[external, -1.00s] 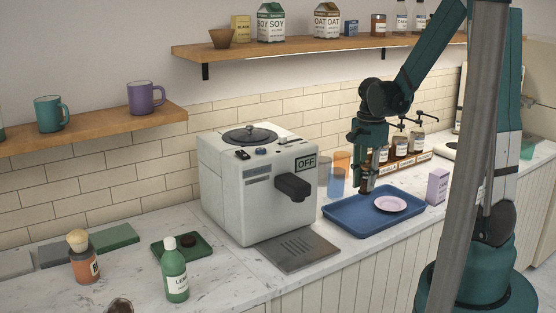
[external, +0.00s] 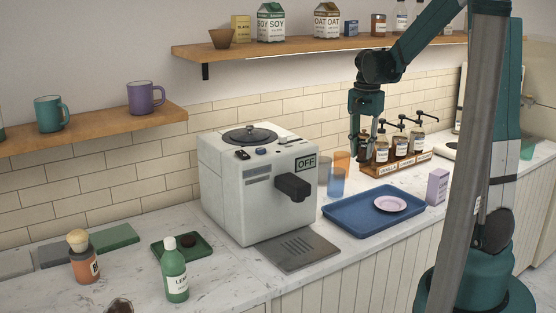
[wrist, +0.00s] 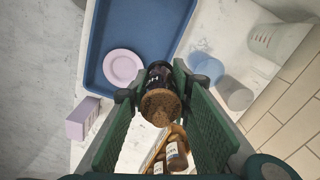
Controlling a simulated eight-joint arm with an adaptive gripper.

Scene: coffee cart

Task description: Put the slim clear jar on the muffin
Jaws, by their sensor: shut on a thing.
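My gripper (external: 363,157) is raised above the back of the blue tray, near the syrup bottles. In the wrist view its fingers (wrist: 159,88) are shut on a slim jar (wrist: 158,72) with dark contents, pale lettering and a brown cork-like end (wrist: 161,107) facing the camera. The jar is clear of the tray. In the external view it is small and mostly hidden by the fingers. A small dark brown round thing, perhaps the muffin (external: 188,240), sits on a green tray (external: 170,254) at the left, far from my gripper.
The blue tray (external: 345,219) holds a pink plate (external: 390,203). A lilac box (external: 437,187) stands to its right, blue and orange cups (external: 337,182) behind it. A coffee machine (external: 235,195) stands between both trays. A green bottle (external: 175,277) stands in front of the green tray.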

